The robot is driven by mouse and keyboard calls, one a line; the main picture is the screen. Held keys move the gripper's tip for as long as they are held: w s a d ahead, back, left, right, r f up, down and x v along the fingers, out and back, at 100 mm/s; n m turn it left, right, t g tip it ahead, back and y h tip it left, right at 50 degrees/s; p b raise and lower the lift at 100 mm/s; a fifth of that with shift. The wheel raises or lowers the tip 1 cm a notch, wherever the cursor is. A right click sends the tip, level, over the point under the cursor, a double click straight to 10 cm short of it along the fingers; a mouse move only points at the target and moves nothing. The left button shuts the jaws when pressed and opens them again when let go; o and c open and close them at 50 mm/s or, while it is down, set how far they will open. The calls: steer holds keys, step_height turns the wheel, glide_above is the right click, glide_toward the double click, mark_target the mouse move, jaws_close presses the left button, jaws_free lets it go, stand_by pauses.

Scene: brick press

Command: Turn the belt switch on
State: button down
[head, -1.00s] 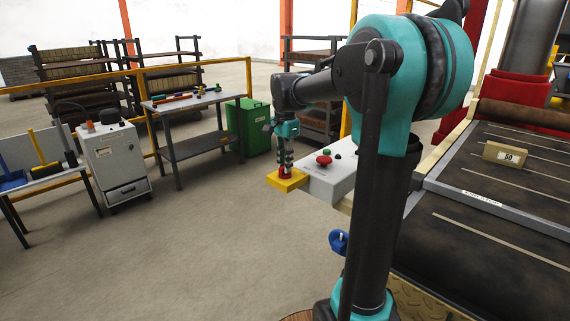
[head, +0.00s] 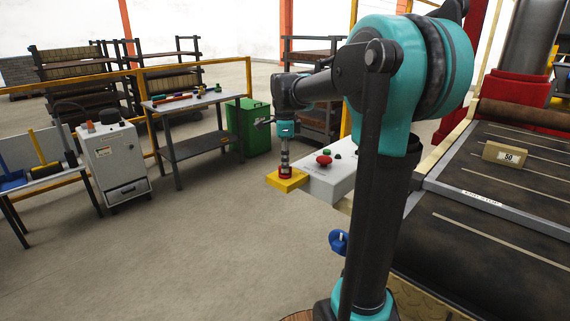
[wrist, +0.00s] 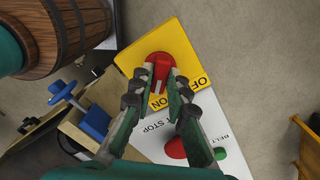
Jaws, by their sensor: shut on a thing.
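The belt switch is a red rotary knob (wrist: 156,66) on a yellow plate (wrist: 184,46), with OFF and ON printed beside it. My gripper (wrist: 162,84) points down at the knob and is shut on its raised grip, one finger on each side. The grip's near end lies toward the ON label, partly hidden between the fingers. In the head view my gripper (head: 285,168) stands over the knob on the yellow plate (head: 281,183), at the left end of the grey control box (head: 327,181).
A red mushroom button (head: 324,160) and a green button stand on the box close to my gripper. The conveyor (head: 455,235) fills the right side, with a block marked 50 (head: 505,154). Open floor lies left.

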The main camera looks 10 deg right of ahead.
stand_by(0.5)
steer(key=c, duration=1.5)
jaws_free()
step_height(320, 180, up, 12)
steer(key=shift+s, duration=0.1)
